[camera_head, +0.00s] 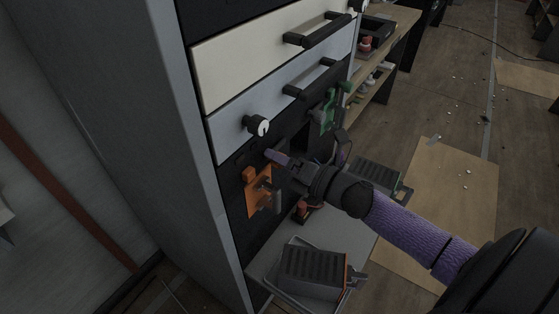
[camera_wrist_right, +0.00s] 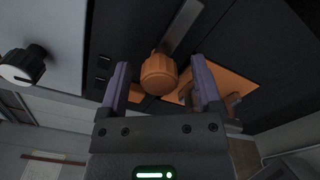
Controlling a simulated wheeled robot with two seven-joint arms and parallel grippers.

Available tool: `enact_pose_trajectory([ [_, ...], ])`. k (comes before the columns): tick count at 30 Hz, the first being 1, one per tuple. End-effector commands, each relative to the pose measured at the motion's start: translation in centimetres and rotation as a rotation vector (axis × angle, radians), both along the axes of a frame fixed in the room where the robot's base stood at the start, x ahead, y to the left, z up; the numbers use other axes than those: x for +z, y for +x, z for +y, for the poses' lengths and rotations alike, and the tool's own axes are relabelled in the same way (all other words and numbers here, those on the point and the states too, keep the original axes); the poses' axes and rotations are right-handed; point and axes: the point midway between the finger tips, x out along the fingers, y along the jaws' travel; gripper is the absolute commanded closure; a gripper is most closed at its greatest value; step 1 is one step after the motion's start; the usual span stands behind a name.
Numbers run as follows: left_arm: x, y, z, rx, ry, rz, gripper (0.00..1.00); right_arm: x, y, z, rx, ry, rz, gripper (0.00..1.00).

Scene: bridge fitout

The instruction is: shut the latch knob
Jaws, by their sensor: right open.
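The orange latch knob (camera_wrist_right: 158,75) sits at the end of a grey bar on the dark cabinet front, with an orange plate (camera_wrist_right: 225,88) beside it. The knob (camera_head: 249,174) and plate (camera_head: 259,197) also show in the head view, just left of my right gripper. My right gripper (camera_head: 277,166) is open in front of the panel. In the right wrist view, its two purple fingers appear on either side of the knob; I cannot tell whether they touch it. My left gripper is not in view.
A black-and-white dial (camera_head: 256,125) is above the knob. Drawers with dark handles (camera_head: 318,31) are higher up. A green bracket (camera_head: 327,111) is to the right. A grey ribbed box (camera_head: 312,268) sits below on a shelf.

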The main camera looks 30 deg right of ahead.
Motion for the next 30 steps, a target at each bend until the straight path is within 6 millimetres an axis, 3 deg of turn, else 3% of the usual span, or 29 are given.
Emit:
enact_pose_trajectory([
  [9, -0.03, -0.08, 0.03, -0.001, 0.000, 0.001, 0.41, 0.03, 0.39, 0.19, 0.000, 0.001, 0.000, 0.19],
  [21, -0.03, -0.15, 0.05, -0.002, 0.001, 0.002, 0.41, 0.01, 0.36, 0.18, 0.000, 0.002, 0.001, 1.00],
  [30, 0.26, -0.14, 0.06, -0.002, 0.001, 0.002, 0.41, 0.08, 0.36, 0.17, -0.001, 0.032, 0.014, 1.00],
])
